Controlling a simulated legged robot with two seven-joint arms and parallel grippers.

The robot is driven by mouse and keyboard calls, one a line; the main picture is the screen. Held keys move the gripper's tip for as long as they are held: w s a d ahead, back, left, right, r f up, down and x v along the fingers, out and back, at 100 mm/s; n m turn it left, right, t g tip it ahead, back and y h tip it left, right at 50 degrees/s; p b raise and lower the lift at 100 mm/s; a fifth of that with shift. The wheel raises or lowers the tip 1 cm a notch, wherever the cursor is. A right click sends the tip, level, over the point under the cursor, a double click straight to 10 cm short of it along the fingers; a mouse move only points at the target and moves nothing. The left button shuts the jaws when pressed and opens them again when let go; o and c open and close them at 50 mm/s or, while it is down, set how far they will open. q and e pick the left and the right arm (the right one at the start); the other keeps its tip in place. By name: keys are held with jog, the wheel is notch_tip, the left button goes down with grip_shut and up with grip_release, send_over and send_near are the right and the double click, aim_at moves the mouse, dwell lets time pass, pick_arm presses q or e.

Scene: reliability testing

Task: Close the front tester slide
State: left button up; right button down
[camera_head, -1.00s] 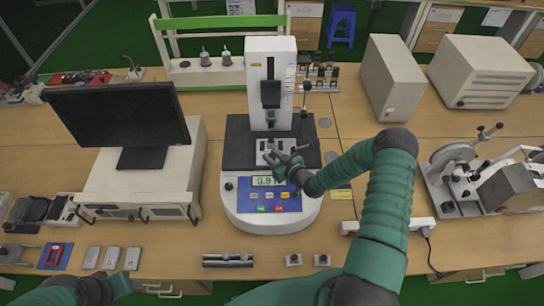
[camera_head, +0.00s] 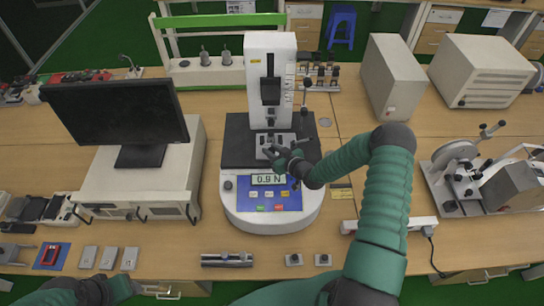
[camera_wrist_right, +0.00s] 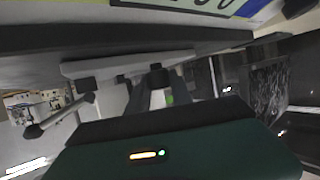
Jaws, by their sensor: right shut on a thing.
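The tester (camera_head: 230,205) is a white stand with a tall column, a black plate, a blue panel and a lit display reading about 0.9 N. The front tester slide (camera_head: 284,139) is a small light-grey block on the black plate, in front of the column. My right gripper (camera_head: 275,153) reaches in from the right and is shut on the front part of the slide. In the right wrist view, the pale slide (camera_wrist_right: 120,66) lies at the fingers (camera_wrist_right: 160,82); the exact contact is hard to make out.
A monitor (camera_head: 115,112) on a beige unit stands left of the tester. Two beige boxes (camera_head: 392,80) are at the back right, and a grey machine (camera_head: 475,180) is at the far right. Small metal parts (camera_head: 226,260) lie along the front table edge.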

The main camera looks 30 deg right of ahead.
jog(key=c, duration=1.4)
grip_release()
jog(key=shift+w+d+r, duration=0.15)
jog(key=shift+o, duration=1.3)
jog(key=shift+w+d+f, duration=0.1)
jog(key=shift+d+f, duration=0.05)
jog(key=shift+f, duration=0.05)
jog(key=b+v, duration=0.3)
jog(key=v, duration=1.3)
jog(key=shift+s+d, duration=0.15)
jog(key=shift+s, duration=0.2)
